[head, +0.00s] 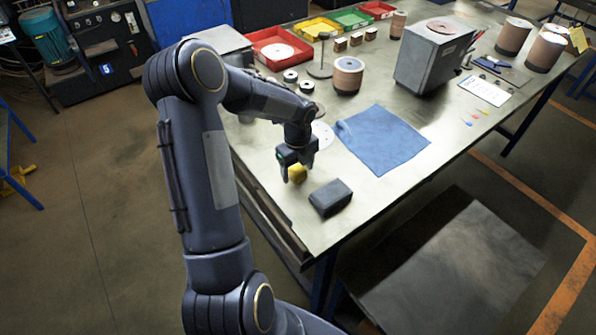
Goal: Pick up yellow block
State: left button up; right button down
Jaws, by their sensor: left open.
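The yellow block (298,174) is small and rests on the metal workbench near its front left edge. My left gripper (296,168) points down right over the block, with its fingers close around or beside it. The fingers are open, and part of the block is hidden behind them. I cannot tell whether a finger touches it. My right gripper is not in view.
A dark grey block (331,198) lies just right of the yellow block. A blue cloth (382,139) is spread behind it. Abrasive rolls (347,76), a grey box machine (433,56) and red (279,48), yellow and green trays stand farther back. The workbench (345,232) has bare room at front.

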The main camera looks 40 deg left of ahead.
pick_arm(q)
jog(key=shift+f, duration=0.4)
jog(key=shift+c, duration=0.5)
jog(key=c, duration=1)
jog(key=shift+r, duration=0.1)
jog(key=shift+r, duration=0.4)
notch_tip(320, 180, up, 2)
jog(key=shift+a+r, duration=0.1)
jog(key=shift+r, duration=0.1)
jog(key=s+d+r+b, duration=0.1)
jog(key=s+r, duration=0.2)
jog(key=s, duration=0.1)
jog(key=s+d+r+b, duration=0.1)
jog(key=s+d+r, duration=0.1)
jog(key=s, duration=0.3)
jog(key=s+d+r, duration=0.2)
jog(key=s+r, duration=0.2)
jog(key=shift+s+r+b, duration=0.15)
jog(key=shift+r+b, duration=0.2)
jog(key=shift+b, duration=0.05)
